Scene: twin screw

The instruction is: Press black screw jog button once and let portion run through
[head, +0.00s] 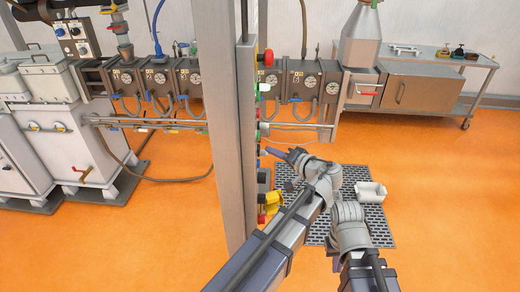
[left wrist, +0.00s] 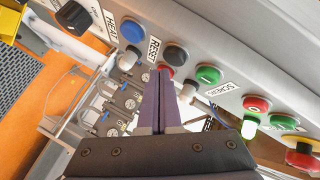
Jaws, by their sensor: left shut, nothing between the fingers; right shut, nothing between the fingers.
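A button panel fills the upper part of the left wrist view. A SCREWS label (left wrist: 226,89) sits between the green and red ones. My left gripper (left wrist: 160,75) is shut and empty, its tips before the panel just below the first black button. I cannot tell whether they touch. In the head view my left gripper (head: 268,150) points left at the edge-on panel (head: 248,120). My right gripper is hidden behind its wrist.
Another black knob (left wrist: 72,17) and a red button on yellow (left wrist: 303,155) lie at the panel's ends. A steel post (head: 218,120) stands beside the panel. The extruder barrel (head: 300,82) runs behind. A white container (head: 371,194) sits on a floor grate (head: 383,225).

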